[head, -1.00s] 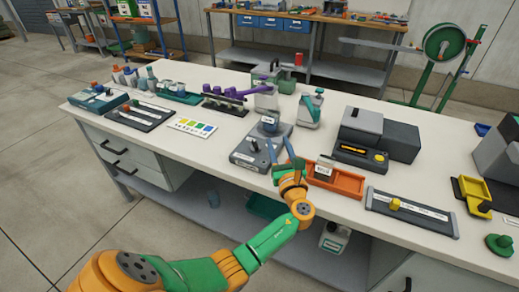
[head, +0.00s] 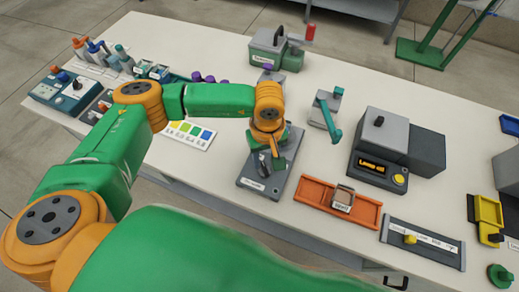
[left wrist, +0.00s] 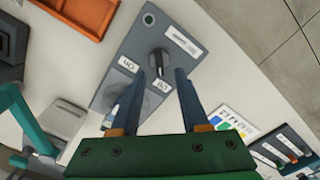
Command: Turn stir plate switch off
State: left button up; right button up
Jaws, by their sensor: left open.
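The grey stir plate (head: 258,187) lies on the white bench, partly hidden under my left gripper in the head view. In the left wrist view, the stir plate (left wrist: 134,39) carries a dark rotary switch knob (left wrist: 158,61) with two small white labels beside it, which seem to read ON and OFF. The knob's narrow end seems to point toward the lower label. My left gripper (left wrist: 160,74) is open, its two blue-grey fingers pointing at the knob, one on each side in the picture. I cannot tell the remaining gap or any contact. My right gripper is out of view.
An orange tray (head: 315,192) with a small block stands right of the plate. A teal-handled grey device (head: 322,112) is behind it. A dark lamp unit (head: 377,172), colour chart (head: 203,134) and yellow-knobbed slider panel (head: 436,254) are nearby.

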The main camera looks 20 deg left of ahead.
aim_at(265, 170)
pick_arm(q)
jog(key=f, duration=0.4)
jog(key=shift+s+d+p, duration=0.3)
jog(key=shift+s+p, duration=0.05)
jog(key=shift+s, duration=0.05)
jog(key=shift+w+a+f, duration=0.15)
jog(key=shift+w+f, duration=0.05)
jog(key=shift+f, duration=0.15)
jog(key=shift+w+a+f, duration=0.1)
grip_shut()
jog(key=shift+f+b, duration=0.15)
jog(key=shift+b, duration=0.55)
jog(key=shift+r+n, duration=0.3)
jog(key=shift+n, duration=0.1)
grip_release()
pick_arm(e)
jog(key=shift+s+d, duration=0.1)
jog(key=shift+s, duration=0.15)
